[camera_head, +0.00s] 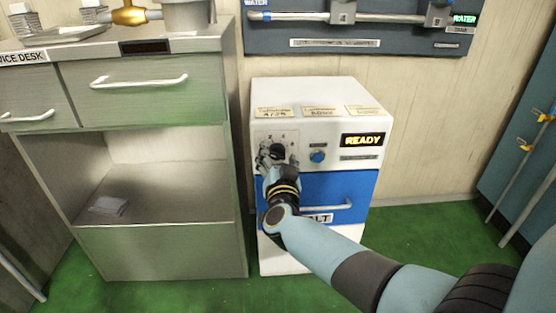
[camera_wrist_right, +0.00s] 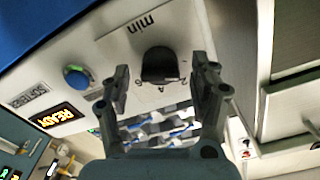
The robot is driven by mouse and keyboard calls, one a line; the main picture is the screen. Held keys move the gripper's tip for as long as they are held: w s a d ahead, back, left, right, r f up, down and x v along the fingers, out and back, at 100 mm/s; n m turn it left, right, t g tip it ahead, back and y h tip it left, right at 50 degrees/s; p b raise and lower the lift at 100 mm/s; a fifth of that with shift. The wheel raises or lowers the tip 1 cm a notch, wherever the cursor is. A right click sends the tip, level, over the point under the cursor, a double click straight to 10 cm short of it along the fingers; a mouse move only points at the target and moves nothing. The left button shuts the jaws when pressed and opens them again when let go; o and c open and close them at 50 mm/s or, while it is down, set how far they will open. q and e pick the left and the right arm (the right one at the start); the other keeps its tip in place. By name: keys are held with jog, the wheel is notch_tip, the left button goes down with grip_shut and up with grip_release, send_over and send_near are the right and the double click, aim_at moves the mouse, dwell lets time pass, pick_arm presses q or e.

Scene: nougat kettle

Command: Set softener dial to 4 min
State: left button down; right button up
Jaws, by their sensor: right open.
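The softener (camera_head: 320,95) is a white machine with a blue drawer front, standing on the green floor. Its dial is a black knob (camera_wrist_right: 158,66) on a pale panel marked "min" in the right wrist view. In the head view, my right gripper (camera_head: 275,157) is in front of the dial panel and covers much of it. In the wrist view, the open fingers of my right gripper (camera_wrist_right: 163,82) are on either side of the knob. I cannot tell whether they touch it or which mark it points at. My left gripper is not in view.
A blue-green button (camera_head: 317,156) and a lit READY display (camera_head: 363,140) are right of the dial. The drawer handle (camera_head: 328,206) is below. A metal service desk (camera_head: 165,250) stands close on the left. Green floor (camera_head: 430,235) is free to the right.

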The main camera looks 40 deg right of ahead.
jog(key=shift+c, duration=0.3)
jog(key=c, duration=1.1)
